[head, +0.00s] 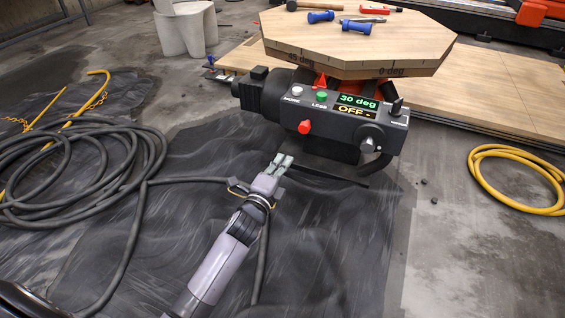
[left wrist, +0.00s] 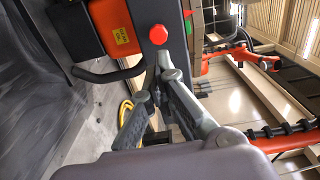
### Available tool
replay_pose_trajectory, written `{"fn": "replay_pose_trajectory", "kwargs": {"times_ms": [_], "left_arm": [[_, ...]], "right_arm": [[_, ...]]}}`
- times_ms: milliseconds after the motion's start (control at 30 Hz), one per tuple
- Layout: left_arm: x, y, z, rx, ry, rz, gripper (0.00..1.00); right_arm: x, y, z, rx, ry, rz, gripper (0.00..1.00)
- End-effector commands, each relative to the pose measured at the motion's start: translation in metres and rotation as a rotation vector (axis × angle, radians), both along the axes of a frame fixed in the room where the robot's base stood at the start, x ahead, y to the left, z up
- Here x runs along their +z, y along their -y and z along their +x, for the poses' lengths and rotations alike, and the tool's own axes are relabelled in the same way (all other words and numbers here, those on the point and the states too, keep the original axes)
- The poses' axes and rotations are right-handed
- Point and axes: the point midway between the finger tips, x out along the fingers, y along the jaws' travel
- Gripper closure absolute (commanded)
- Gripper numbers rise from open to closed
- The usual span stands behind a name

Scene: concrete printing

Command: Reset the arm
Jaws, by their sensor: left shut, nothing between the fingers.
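My left gripper (head: 282,161) is shut and empty. It reaches up from the bottom of the head view and is held over the dark sheeting, in front of and below a black control box (head: 290,101). The box carries a red knob (head: 305,127), a green button (head: 321,97), a white button (head: 297,91) and a display (head: 357,105) reading "30 deg" and "OFF". In the left wrist view, the gripper fingers (left wrist: 165,95) show near the red knob (left wrist: 158,35), with a visible gap in the head view. My right gripper is in neither view.
An octagonal wooden turntable top (head: 355,45) above the box holds a hammer (head: 312,6), blue dumbbell-shaped pieces (head: 321,16) and other tools. A coiled black hose (head: 85,170) lies left, a yellow hose (head: 520,180) right. A wooden board (head: 480,110) lies behind.

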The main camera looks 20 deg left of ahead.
Motion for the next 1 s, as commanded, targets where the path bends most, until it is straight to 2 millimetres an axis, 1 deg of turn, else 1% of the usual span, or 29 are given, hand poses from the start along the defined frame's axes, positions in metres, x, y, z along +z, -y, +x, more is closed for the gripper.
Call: {"fn": "replay_pose_trajectory", "kwargs": {"times_ms": [333, 400, 467, 567, 600, 667, 700, 733, 800, 867, 900, 967, 1000], "left_arm": [[0.000, 0.000, 0.000, 0.001, -0.002, -0.003, 1.00], [-0.005, -0.002, -0.005, 0.011, -0.024, -0.032, 1.00], [-0.012, -0.005, -0.014, 0.032, -0.066, -0.091, 1.00], [-0.034, -0.011, -0.045, 0.101, -0.194, -0.272, 1.00], [-0.046, -0.013, -0.064, 0.142, -0.262, -0.367, 1.00], [-0.062, -0.014, -0.095, 0.211, -0.369, -0.518, 1.00], [-0.071, -0.014, -0.116, 0.259, -0.438, -0.614, 1.00], [-0.078, -0.013, -0.131, 0.294, -0.485, -0.675, 1.00], [-0.088, -0.011, -0.162, 0.367, -0.578, -0.795, 1.00], [-0.094, -0.008, -0.185, 0.423, -0.642, -0.875, 1.00], [-0.098, -0.006, -0.200, 0.458, -0.680, -0.920, 1.00], [-0.101, -0.003, -0.219, 0.506, -0.732, -0.980, 1.00], [-0.103, -0.001, -0.232, 0.537, -0.765, -1.015, 1.00]], "right_arm": [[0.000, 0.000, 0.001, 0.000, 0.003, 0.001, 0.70], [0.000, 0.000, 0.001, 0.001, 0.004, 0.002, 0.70], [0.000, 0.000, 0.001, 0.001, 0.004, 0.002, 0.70], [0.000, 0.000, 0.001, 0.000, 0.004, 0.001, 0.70], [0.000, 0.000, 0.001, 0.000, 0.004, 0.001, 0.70], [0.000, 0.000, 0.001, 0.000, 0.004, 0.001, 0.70], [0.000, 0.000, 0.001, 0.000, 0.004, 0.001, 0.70], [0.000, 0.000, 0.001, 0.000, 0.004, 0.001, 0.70], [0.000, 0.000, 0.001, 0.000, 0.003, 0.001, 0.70], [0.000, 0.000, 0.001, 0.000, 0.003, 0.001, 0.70], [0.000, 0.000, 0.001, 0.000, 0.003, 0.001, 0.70], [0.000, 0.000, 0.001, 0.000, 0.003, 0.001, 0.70], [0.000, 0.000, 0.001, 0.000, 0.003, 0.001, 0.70]]}}
